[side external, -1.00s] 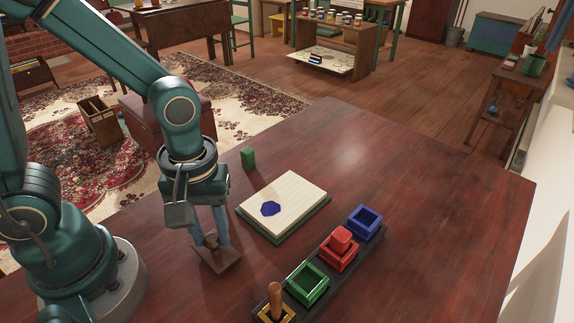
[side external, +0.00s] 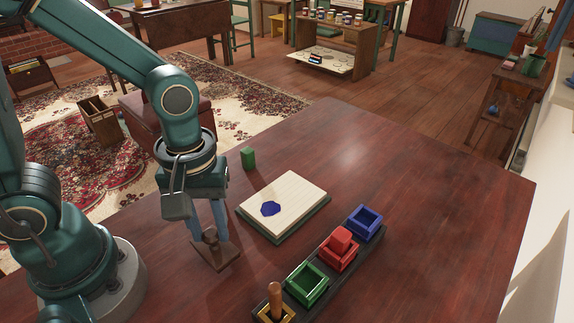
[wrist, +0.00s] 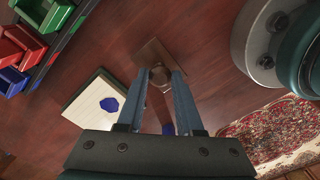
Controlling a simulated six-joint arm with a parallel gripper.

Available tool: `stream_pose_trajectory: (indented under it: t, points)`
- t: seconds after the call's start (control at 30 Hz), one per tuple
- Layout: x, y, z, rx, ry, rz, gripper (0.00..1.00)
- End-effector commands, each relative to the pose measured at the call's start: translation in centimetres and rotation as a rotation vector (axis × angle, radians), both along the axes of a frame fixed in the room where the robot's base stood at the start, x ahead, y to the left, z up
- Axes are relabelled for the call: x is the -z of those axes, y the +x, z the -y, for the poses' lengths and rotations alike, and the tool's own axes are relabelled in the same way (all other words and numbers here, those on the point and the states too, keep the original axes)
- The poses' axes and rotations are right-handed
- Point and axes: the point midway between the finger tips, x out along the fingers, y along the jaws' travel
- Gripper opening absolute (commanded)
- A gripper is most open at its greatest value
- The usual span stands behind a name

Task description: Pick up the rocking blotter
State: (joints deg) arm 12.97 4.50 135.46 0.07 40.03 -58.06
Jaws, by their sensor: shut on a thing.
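The rocking blotter (side external: 213,256) is a brown wooden piece with a flat base and a knob on top, at the near left of the dark red table. My gripper (side external: 211,234) is above it, pointing down, with its blue-grey fingers shut on the knob. In the wrist view, the blotter (wrist: 152,54) shows beyond the fingertips of my gripper (wrist: 160,76), its knob between them. I cannot tell for sure whether its base is clear of the table.
A cream pad (side external: 285,202) with a blue blot lies right of the blotter. A green block (side external: 248,158) stands behind it. A dark rack (side external: 325,262) holds green, red and blue trays and a wooden-handled stamp (side external: 275,298). The right of the table is clear.

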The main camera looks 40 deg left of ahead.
Motion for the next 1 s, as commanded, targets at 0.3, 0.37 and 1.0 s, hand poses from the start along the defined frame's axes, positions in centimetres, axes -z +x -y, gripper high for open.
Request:
stream_pose_trajectory:
  t: [0.3,0.37,1.0]
  points:
    - [-3.8,0.0,-1.6,-0.010,-0.001,0.006,0.00]
    - [-4.4,-0.2,-2.5,-0.011,-0.001,0.006,0.00]
    - [-9.3,-1.0,-10.8,-0.005,-0.001,0.001,0.00]
